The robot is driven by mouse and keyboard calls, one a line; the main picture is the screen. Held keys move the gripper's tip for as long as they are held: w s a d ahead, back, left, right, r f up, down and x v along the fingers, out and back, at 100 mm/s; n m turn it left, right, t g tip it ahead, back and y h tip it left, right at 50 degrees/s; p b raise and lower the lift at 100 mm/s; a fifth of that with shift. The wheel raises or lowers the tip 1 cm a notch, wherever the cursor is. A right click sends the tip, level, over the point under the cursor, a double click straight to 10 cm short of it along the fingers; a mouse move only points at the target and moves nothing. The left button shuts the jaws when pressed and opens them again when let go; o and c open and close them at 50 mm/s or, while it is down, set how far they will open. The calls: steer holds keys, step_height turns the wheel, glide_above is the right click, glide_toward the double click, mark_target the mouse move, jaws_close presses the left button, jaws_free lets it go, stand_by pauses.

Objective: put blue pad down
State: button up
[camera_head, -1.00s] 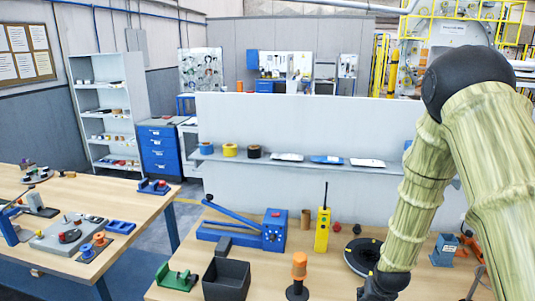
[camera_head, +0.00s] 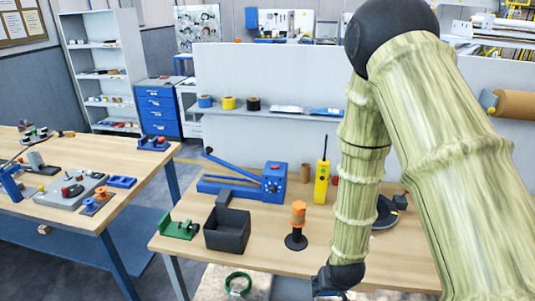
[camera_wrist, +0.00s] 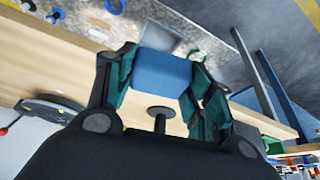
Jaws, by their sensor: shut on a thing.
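The blue pad (camera_wrist: 160,72) is a small block held between the teal-lined fingers of my gripper (camera_wrist: 163,84) in the wrist view. My gripper is shut on it. In the head view, the dark wrist end of my arm is low, near the front edge of the workbench (camera_head: 285,258). The fingers and pad cannot be made out there. In the wrist view a grey flat surface shows just beyond the pad, and the bench edge runs behind it. I cannot tell the pad's height above anything.
A green ring (camera_head: 238,284) lies on a low pale surface below the bench front. On the bench stand a black bin (camera_head: 227,232), a green fixture (camera_head: 178,228), an orange-topped post (camera_head: 298,222), a blue lever tool (camera_head: 240,185) and a yellow handset (camera_head: 322,182).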

step_height(320, 180, down, 10)
steer(key=b, duration=0.9)
